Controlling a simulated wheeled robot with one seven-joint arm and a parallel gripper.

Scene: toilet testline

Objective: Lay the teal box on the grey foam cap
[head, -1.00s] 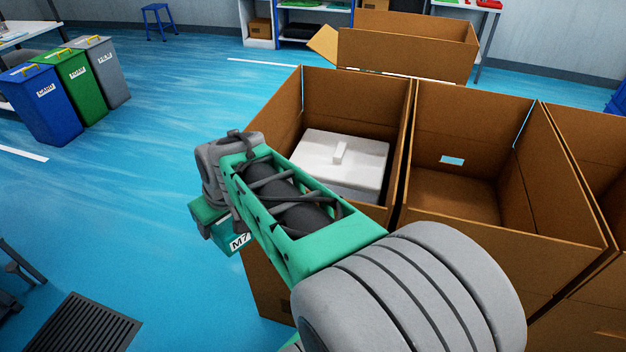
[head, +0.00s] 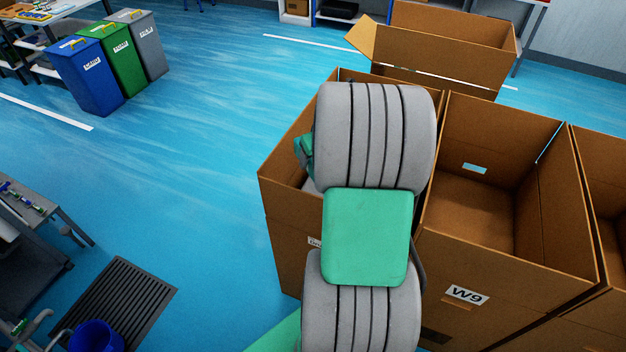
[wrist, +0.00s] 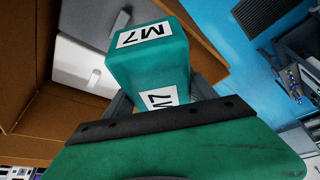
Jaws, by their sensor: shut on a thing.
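The teal box (wrist: 150,65), with white M7 labels on two faces, is between the fingers of my gripper (wrist: 160,98) in the wrist view. My gripper is shut on it. The pale grey foam cap (wrist: 78,65) shows behind the teal box at the left of the wrist view, inside a cardboard carton, partly covered by the box. The gap between box and cap is hard to judge. In the head view my arm hides my gripper and nearly all of the cap; only a small pale patch (head: 311,186) shows inside the carton.
The cap's cardboard carton (head: 283,165) is open-topped with tall walls. An open, empty carton (head: 480,205) labelled W9 stands beside it on the right, with another carton (head: 604,180) beyond. A grate (head: 122,298) is at lower left.

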